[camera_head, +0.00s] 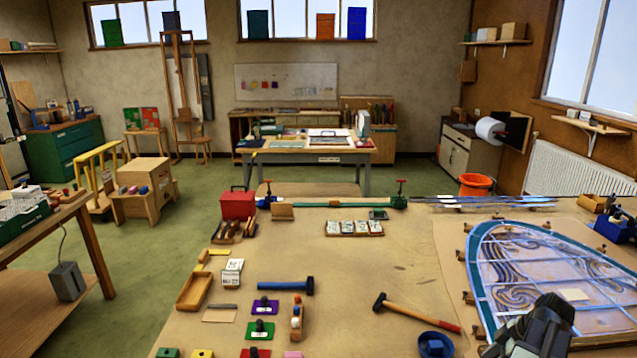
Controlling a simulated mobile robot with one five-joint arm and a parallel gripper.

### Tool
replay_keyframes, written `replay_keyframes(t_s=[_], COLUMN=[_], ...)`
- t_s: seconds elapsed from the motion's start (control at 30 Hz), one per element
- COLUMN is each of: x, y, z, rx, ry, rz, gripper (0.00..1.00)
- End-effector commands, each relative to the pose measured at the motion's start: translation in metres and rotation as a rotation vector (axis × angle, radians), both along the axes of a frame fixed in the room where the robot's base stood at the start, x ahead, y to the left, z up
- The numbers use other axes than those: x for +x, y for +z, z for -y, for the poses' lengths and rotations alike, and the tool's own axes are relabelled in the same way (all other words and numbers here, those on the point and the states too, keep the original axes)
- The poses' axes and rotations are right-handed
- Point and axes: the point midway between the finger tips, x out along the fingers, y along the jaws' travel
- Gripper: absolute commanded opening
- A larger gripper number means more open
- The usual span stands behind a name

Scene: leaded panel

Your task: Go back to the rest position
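My gripper (535,330) shows at the bottom right of the head view, dark grey, over the lower edge of the leaded panel (520,243). Its fingertips are not clear, so I cannot tell whether it is open, shut or holding anything. The panel has an arched blue-green border, pale glass with swirling lines, and lies flat on the workbench (400,265). My gripper hides part of the panel's lower left side.
A hammer (415,312) and a blue bowl (434,345) lie left of my gripper. A blue hammer (286,286), a wooden tray (194,291) and coloured blocks are further left. An orange bucket (477,185) stands behind the bench. The bench middle is mostly clear.

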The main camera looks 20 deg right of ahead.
Motion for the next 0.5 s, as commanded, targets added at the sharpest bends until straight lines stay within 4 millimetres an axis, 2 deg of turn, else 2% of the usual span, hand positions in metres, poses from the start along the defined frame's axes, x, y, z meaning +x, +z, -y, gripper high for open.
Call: replay_keyframes(t_s=[0.03, 0.27, 0.37, 0.5], x=[-0.001, 0.037, 0.057, 0.092], y=[0.0, -0.001, -0.002, -0.003], z=[0.001, -0.026, -0.042, -0.075], rx=[0.0, 0.0, 0.0, 0.0], ry=[-0.003, 0.079, 0.124, 0.209], rz=[0.0, 0.0, 0.0, 0.0], gripper=[0.48, 0.48, 0.48, 0.48])
